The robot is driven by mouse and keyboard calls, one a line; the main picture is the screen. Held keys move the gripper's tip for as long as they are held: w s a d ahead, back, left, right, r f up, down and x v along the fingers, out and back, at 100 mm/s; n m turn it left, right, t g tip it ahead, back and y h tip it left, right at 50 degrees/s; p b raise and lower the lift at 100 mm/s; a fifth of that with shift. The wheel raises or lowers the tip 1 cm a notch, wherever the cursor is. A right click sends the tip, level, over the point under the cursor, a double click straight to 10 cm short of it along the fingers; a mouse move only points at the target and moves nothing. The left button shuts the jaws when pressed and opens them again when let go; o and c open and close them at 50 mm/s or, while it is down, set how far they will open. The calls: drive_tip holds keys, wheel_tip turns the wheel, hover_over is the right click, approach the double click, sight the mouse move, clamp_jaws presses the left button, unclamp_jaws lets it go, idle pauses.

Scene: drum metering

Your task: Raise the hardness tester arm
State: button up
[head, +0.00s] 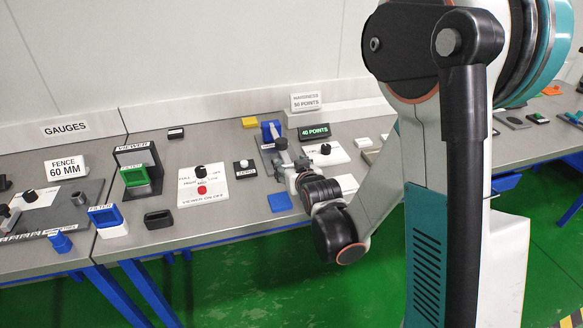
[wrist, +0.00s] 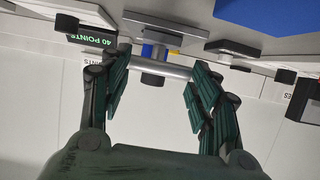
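The hardness tester stands on the bench, with a blue block (head: 266,129) and a light grey bar tilted up beside it (head: 275,133). My gripper (head: 287,160) is at the tester, and its fingers partly hide it. In the wrist view, which looks upside down, my gripper (wrist: 160,75) has its two dark green fingers wide apart. The silver bar (wrist: 172,68) lies crosswise between the fingertips, with a dark round knob (wrist: 152,79) at its middle. I cannot tell whether the fingertips touch the bar. The tester's blue part (wrist: 150,50) shows behind it.
A display (head: 314,131) reads 40 POINTS, and a sign (head: 306,101) reads HARDNESS 50 POINTS. A white panel with a black knob (head: 325,149) is close on the right.

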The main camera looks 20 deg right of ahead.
drive_tip(key=shift+c, duration=1)
drive_tip(key=shift+r+g+p, duration=0.3)
drive_tip(key=shift+r+p, duration=0.4)
drive_tip(key=shift+p, duration=0.15)
drive_tip(key=r+g+p, duration=0.1)
drive_tip(key=r+p, duration=0.1)
drive_tip(key=w+r+g+p, duration=0.1)
drive_tip(key=r+p, duration=0.4)
drive_tip(key=p, duration=0.1)
drive_tip(key=shift+w+r+g, duration=0.15)
drive_tip(key=shift+w+g, duration=0.25)
drive_tip(key=w+r+g+p, duration=0.9)
drive_tip(key=w+r+p, duration=0.4)
drive_tip(key=w+r, duration=0.2)
drive_tip(key=shift+g+p, duration=0.3)
drive_tip(key=shift+p, duration=0.1)
drive_tip(key=shift+w+r+p, duration=0.2)
drive_tip(key=shift+w+p, duration=0.1)
drive_tip(key=shift+w, duration=0.5)
drive_tip(key=shift+w+r+p, duration=0.2)
drive_tip(key=shift+w+p, duration=0.05)
drive_tip(key=shift+w, duration=0.5)
